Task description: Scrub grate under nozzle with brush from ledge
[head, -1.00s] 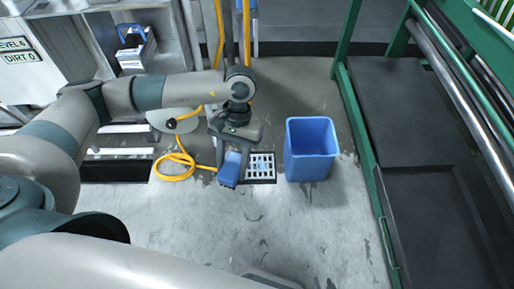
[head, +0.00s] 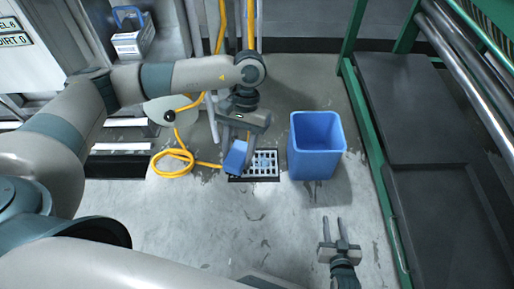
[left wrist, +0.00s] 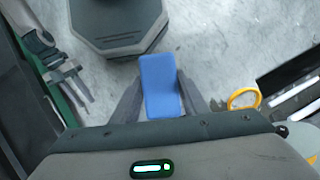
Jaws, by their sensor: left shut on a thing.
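My left gripper (head: 238,138) is shut on a blue block-shaped brush (head: 235,157). The brush also shows between the fingers in the left wrist view (left wrist: 160,85). It is at the left edge of the floor grate (head: 265,163), partly over it in the head view; I cannot tell whether it touches. The grate is a pale slotted square in a dark frame. Its left part is hidden by the brush. My right gripper (head: 339,232) is open and empty, low in the head view; its fingers also show in the left wrist view (left wrist: 65,78). I cannot make out a nozzle clearly.
A blue bin (head: 315,150) stands just right of the grate. A coiled yellow hose (head: 172,162) lies to its left. A white box with a blue handle (head: 132,38) stands at upper left. A green-framed machine (head: 372,150) bounds the right. The floor in front is clear.

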